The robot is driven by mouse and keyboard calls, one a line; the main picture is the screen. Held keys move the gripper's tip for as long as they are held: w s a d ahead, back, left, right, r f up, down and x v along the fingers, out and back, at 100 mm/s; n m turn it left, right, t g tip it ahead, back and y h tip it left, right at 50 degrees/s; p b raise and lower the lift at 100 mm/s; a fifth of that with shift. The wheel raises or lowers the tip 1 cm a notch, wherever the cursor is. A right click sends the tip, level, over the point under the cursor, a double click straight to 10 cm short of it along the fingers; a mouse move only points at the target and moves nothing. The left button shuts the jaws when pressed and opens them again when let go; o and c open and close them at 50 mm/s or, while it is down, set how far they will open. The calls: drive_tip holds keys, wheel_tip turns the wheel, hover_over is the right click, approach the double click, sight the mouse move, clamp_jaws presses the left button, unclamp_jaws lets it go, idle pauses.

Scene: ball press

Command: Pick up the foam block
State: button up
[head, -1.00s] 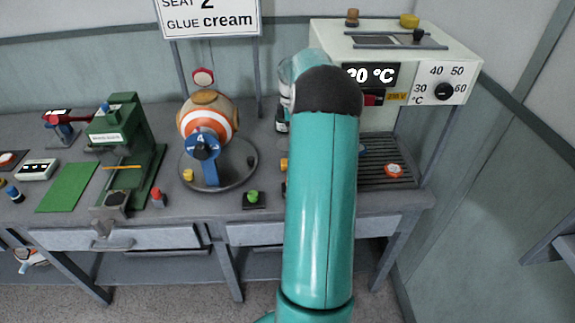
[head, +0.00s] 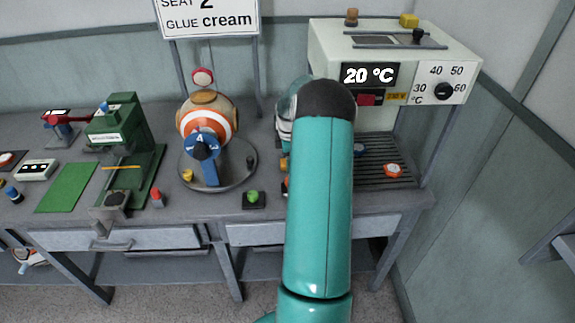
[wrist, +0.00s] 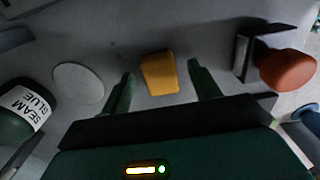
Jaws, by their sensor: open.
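The foam block (wrist: 160,74) is a small yellow-orange block lying on the grey bench top in the wrist view. My gripper (wrist: 161,84) is open, with one dark green finger to the left of the block and one to the right. The block shows between the fingertips, apart from both. I cannot tell how far above the bench the fingertips are. In the head view my teal arm hides most of the block and the gripper.
In the wrist view a seam glue bottle (wrist: 28,108) and a pale disc (wrist: 78,83) are on the left, and an orange-red knob (wrist: 287,69) on a bracket is on the right. The oven-like machine (head: 450,65) stands behind my arm. A ball stand (head: 240,172) is to its left.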

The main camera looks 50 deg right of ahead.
drive_tip(key=c, duration=1.1)
drive_tip(key=shift+r, duration=0.1)
wheel_tip(320, 180, up, 10)
drive_tip(key=shift+f, duration=0.1)
